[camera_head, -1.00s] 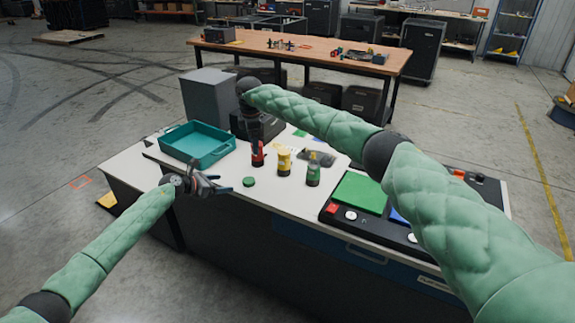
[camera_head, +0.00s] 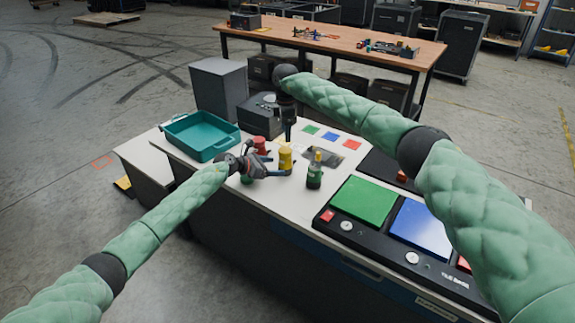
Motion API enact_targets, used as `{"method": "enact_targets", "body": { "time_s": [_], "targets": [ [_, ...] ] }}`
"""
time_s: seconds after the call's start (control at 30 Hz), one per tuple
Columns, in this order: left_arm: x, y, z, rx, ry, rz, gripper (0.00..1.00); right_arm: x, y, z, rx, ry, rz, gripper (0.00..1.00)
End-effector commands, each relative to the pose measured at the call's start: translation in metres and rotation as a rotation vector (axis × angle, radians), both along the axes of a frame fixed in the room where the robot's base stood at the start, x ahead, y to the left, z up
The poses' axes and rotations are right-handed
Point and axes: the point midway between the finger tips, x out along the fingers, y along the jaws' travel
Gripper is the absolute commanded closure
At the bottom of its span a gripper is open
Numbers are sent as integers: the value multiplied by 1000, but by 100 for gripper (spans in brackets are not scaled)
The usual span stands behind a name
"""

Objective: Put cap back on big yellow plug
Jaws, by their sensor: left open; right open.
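The yellow plug (camera_head: 285,158) stands upright on the white table between a red plug (camera_head: 259,145) and a green plug (camera_head: 314,173). I cannot clearly tell whether its top is capped; no separate yellow cap shows. The green plug has a narrow yellowish tip. A green cap (camera_head: 246,180) lies on the table, mostly hidden by my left gripper. My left gripper (camera_head: 272,160) is open, its fingers pointing right towards the yellow plug's near side; contact is unclear. My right gripper (camera_head: 289,134) is open, pointing down above and just behind the yellow plug.
A teal tray (camera_head: 203,153) stands at the table's left, before a grey box (camera_head: 219,92) and a black case (camera_head: 260,117). Red, blue and green squares lie behind the plugs. A black panel with a green pad (camera_head: 358,200) and a blue pad (camera_head: 421,229) fills the right.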

Motion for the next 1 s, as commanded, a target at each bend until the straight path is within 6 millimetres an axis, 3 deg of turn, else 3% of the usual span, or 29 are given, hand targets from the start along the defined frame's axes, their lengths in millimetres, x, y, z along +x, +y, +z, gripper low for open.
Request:
{"method": "enact_targets", "body": {
  "time_s": [0.53,1.0],
  "targets": [
    [28,-53,-24,-1,0,0,23,0,0,0,0,0,0,35],
    [33,-61,-29,0,0,0,23,0,0,0,0,0,0,35]
  ]
}}
